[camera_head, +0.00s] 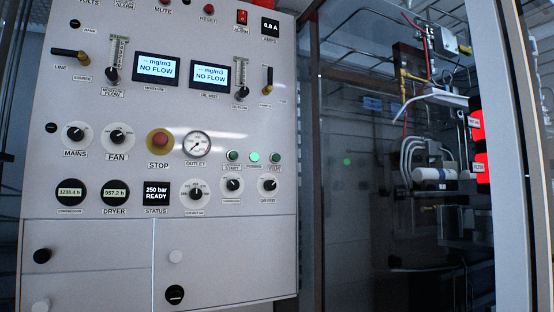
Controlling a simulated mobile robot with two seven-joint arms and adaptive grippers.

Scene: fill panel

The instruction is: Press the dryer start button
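The white control panel (110,170) fills the left half of the view. Three small green round controls sit in a row right of the outlet gauge: a left one (233,156), a brightly lit middle one (254,157) and a right one (275,158). The labels under the left and right ones seem to read START. The right green button is above a rotary knob (267,184) labelled DRYER. A round DRYER meter (115,192) reads 957.2 h. Neither of my grippers is in view, and nothing covers the buttons.
A red and yellow STOP button (159,141) and the outlet gauge (197,144) are left of the green row. Black levers (70,53) stick out higher up. A glass-fronted cabinet (360,200) with piping is at right.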

